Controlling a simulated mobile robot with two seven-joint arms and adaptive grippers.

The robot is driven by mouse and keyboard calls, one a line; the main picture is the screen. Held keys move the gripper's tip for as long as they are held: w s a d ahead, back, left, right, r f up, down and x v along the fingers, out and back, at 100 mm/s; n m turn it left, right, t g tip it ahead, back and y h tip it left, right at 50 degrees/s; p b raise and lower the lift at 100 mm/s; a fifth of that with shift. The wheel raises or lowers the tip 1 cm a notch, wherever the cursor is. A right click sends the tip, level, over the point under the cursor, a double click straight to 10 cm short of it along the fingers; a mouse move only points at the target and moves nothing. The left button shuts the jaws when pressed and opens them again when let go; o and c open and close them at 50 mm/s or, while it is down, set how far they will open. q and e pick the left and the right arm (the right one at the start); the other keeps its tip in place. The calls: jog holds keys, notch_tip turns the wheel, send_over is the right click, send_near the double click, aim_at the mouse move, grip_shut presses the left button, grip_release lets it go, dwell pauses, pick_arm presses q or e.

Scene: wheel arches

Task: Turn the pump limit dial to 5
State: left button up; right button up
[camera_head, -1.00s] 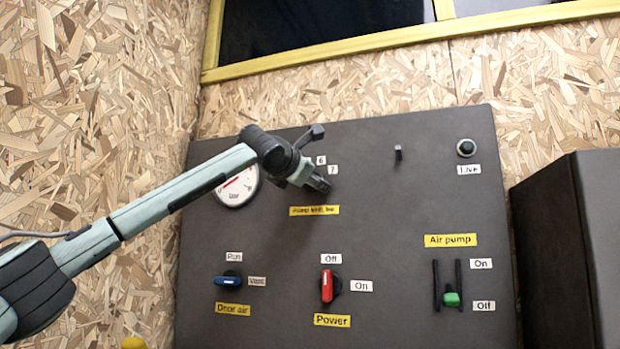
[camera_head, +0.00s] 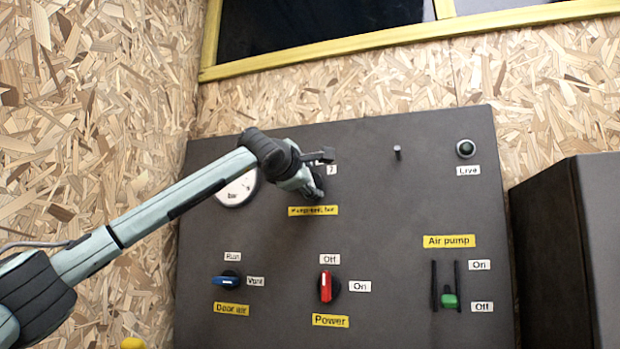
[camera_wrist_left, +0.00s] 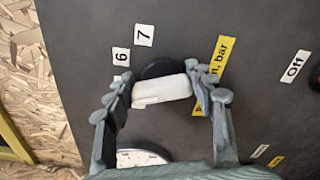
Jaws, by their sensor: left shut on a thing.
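The pump limit dial (camera_wrist_left: 162,90) has a pale bar-shaped handle over a round black base, seen in the left wrist view. My left gripper (camera_wrist_left: 165,84) has one finger at each end of the handle and is shut on it. The labels 6 (camera_wrist_left: 121,57) and 7 (camera_wrist_left: 144,35) show beside the dial; a 5 label is not visible. In the head view my left gripper (camera_head: 314,187) covers the dial, just above its yellow label (camera_head: 313,210). The 7 (camera_head: 331,170) shows there. My right gripper is not in view.
A round gauge (camera_head: 236,190) sits left of the dial, partly behind my arm. Below are the blue door air switch (camera_head: 227,282), red power switch (camera_head: 326,287) and green air pump lever (camera_head: 449,300). A dark box (camera_head: 570,250) stands at the right.

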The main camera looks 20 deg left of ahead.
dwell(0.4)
pick_arm(q)
jog(key=o, duration=1.2)
jog(key=shift+c, duration=0.2)
jog(key=s, duration=1.2)
jog(key=shift+a, duration=0.2)
